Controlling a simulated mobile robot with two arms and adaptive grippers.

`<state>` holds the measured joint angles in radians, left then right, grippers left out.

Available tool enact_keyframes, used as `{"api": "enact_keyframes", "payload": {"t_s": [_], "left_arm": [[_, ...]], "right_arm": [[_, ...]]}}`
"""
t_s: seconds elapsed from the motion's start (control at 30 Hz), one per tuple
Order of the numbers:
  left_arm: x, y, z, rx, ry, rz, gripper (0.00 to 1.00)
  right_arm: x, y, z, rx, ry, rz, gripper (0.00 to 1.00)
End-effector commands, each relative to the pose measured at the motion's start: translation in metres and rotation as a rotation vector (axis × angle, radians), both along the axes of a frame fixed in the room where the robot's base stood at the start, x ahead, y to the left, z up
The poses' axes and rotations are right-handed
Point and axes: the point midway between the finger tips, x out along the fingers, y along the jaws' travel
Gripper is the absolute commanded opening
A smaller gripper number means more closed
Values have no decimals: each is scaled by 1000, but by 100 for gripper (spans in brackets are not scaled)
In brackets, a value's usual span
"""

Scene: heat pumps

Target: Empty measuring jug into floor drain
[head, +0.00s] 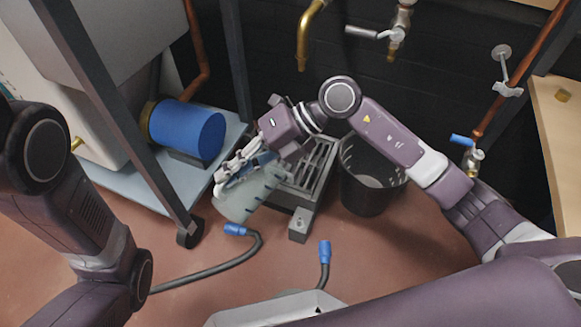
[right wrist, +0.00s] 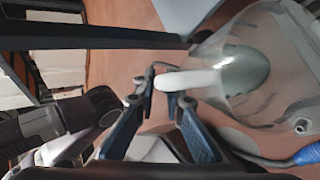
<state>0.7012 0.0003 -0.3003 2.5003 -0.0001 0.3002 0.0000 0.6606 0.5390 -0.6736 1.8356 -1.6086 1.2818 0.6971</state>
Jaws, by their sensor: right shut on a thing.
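The clear measuring jug (head: 248,198) with dark graduation marks is tilted in the head view. My right gripper (head: 232,172) is shut on its pale handle (right wrist: 185,80), which sits between the fingertips in the right wrist view. The jug's clear body (right wrist: 285,75) fills the right of that view. I cannot tell how much liquid it holds. A grey slatted metal grate (head: 318,160), which may be the floor drain, lies just right of the jug, partly hidden behind my right arm. My left arm comes in at the left, its gripper out of view.
A black bucket (head: 370,190) stands right of the grate. Two blue-ended hose pieces (head: 240,231) (head: 324,252) lie on the red floor in front. A brass spout (head: 306,35) hangs above at the back.

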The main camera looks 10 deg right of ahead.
Motion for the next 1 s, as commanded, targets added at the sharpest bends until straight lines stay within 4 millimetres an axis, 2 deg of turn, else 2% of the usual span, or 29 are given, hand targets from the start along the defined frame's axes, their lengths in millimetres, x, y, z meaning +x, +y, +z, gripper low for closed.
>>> {"api": "enact_keyframes", "payload": {"t_s": [1.0], "left_arm": [[1, 0, -25, 0, 2, 0, 30]], "right_arm": [[7, -10, 12, 101, 55, 0, 0]]}}
